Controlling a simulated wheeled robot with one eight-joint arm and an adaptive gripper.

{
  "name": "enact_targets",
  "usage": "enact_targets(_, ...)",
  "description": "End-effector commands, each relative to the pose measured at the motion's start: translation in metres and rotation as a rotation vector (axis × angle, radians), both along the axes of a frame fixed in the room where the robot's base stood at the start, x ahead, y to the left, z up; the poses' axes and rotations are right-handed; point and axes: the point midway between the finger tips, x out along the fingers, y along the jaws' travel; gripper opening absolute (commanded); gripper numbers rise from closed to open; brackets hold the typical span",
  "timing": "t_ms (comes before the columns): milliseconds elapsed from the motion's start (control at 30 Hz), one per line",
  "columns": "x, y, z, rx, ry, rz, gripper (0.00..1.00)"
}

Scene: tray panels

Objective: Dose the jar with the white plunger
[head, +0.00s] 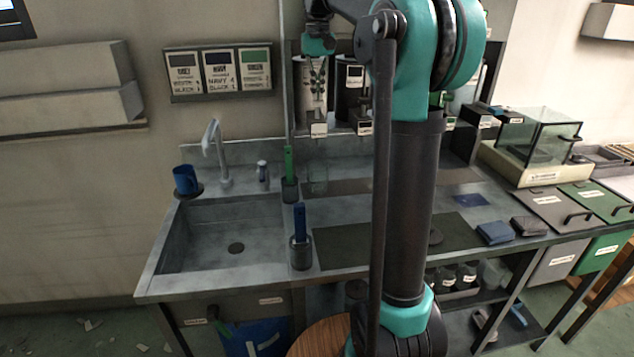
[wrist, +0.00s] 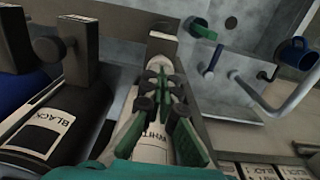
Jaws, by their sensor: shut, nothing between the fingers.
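The white dispenser (head: 300,80) hangs in a row on the wall, partly hidden behind my gripper. Its label reads WHITE in the wrist view (wrist: 152,138), and its pale tagged plunger (head: 319,130) sticks out at the bottom front; it appears as a block beyond my fingers in the wrist view (wrist: 162,42). A clear glass jar (head: 317,182) appears to stand on the counter below it. My gripper (head: 316,92) points down in front of the white dispenser, above the plunger. Its green fingers (wrist: 160,75) are shut and empty. Contact with the plunger cannot be told.
A black dispenser (head: 350,80) is close on the right, with its own plunger (head: 363,128). Brushes in holders (head: 301,250), a tap (head: 217,150) and a blue mug (head: 186,180) stand around the sink (head: 190,240). A glass case (head: 540,135) stands at right.

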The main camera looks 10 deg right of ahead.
Motion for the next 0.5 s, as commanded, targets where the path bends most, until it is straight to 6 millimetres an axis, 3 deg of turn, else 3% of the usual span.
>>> enact_targets(500,0.000,0.000,-0.017,0.000,0.000,0.000,0.00)
